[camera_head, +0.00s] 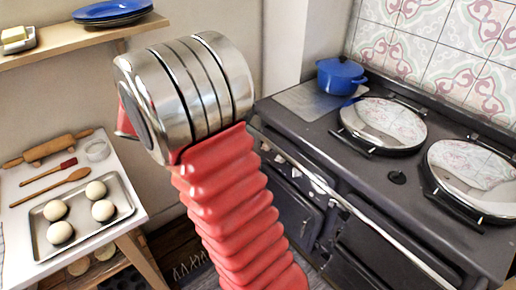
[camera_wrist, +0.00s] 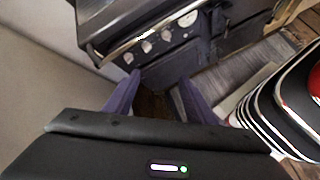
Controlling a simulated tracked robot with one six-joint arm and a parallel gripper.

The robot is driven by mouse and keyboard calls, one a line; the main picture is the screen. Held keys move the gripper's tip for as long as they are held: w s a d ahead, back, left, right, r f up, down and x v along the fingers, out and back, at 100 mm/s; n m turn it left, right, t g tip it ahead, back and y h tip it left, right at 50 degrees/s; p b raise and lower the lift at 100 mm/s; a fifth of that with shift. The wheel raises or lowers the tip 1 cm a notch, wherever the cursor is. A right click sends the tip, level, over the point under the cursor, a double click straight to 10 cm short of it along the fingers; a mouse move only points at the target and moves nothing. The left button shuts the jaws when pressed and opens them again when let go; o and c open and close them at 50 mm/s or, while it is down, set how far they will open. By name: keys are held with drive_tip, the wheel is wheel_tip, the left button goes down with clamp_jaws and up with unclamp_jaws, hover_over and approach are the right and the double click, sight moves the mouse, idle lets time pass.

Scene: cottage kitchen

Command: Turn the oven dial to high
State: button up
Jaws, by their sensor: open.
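The dark range oven (camera_head: 420,190) stands at the right in the head view. On its front, below the steel rail, small pale dials (camera_head: 295,172) show, partly hidden by the rail. The wrist view shows a row of small round knobs (camera_wrist: 147,47) and a larger pale round dial (camera_wrist: 188,18) on the oven front. I cannot read the setting of any dial. My gripper (camera_wrist: 158,88) is open and empty, with its two purple fingers apart. The dials lie beyond the fingertips, and nothing touches them. In the head view my gripper is hidden behind my arm.
A steel rail (camera_head: 375,220) runs along the oven front. A blue pot (camera_head: 341,76) and two round steel lids (camera_head: 383,121) sit on top. At the left, a table holds a tray (camera_head: 117,213) of dough balls. A shelf (camera_head: 70,42) hangs above it.

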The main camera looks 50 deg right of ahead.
drive_tip(key=w+d+f+n+g+h, duration=0.1)
drive_tip(key=w+d+f+n+h, duration=0.25)
drive_tip(key=d+f, duration=0.3)
drive_tip(key=n+t+h, duration=0.1)
drive_tip(key=n+h, duration=0.4)
drive_tip(key=n, duration=0.4)
approach(266, 147)
drive_tip(key=w+a+f, duration=0.2)
drive_tip(key=a, duration=0.3)
drive_tip(key=shift+s+r, duration=0.15)
drive_tip(key=shift+r, duration=0.15)
drive_tip(key=s+d, duration=0.2)
drive_tip(key=d, duration=1.1)
drive_tip(key=shift+d, duration=0.25)
drive_tip(key=shift+s, duration=0.1)
drive_tip(key=c, duration=1)
